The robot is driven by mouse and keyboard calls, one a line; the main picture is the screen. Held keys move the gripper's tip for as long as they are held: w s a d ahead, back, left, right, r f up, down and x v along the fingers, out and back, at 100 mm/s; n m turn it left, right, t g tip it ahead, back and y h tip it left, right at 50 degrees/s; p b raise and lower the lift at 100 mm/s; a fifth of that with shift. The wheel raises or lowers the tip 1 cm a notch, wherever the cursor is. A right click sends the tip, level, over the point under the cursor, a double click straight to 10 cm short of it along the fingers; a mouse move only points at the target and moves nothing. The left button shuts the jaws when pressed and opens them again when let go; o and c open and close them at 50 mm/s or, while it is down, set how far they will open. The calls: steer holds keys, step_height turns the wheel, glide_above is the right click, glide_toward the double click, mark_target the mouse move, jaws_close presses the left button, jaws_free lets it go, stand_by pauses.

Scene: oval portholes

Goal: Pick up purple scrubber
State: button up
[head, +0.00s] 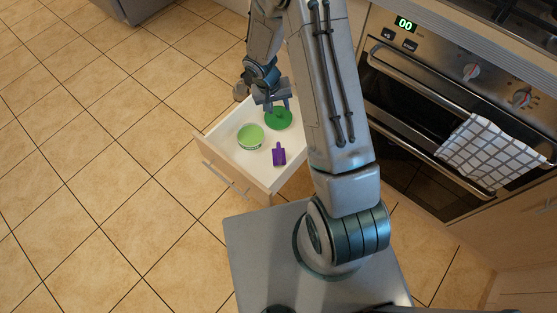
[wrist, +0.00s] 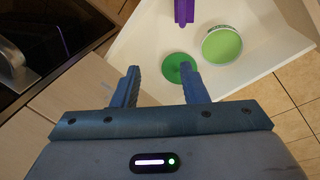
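The purple scrubber (head: 279,154) lies in an open drawer (head: 228,168), near the drawer's front, in the head view. In the wrist view the purple scrubber (wrist: 183,12) is at the top edge and partly cut off. My gripper (head: 277,104) is above the back of the drawer, by a green round object, apart from the scrubber. In the wrist view my gripper (wrist: 160,85) has its two fingers spread with nothing held between them.
A light green bowl (head: 250,137) and a dark green round object (head: 278,118) lie in the drawer with the scrubber. An oven (head: 420,95) with a checked towel (head: 490,150) stands at the right. Tiled floor (head: 100,130) is clear at the left.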

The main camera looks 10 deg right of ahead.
step_height(320, 180, down, 14)
steer(key=a+b, duration=0.2)
steer(key=b, duration=0.3)
glide_above(279, 149)
steer(key=shift+g, duration=0.3)
steer(key=f, duration=0.7)
steer(key=shift+w+a, duration=0.25)
steer(key=shift+a+b+x, duration=0.2)
steer(key=shift+b+x, duration=0.15)
steer(key=shift+x, duration=1.15)
steer(key=shift+a+b+x, duration=0.2)
steer(key=shift+b+x, duration=0.15)
steer(key=shift+x, duration=1.2)
jaws_close()
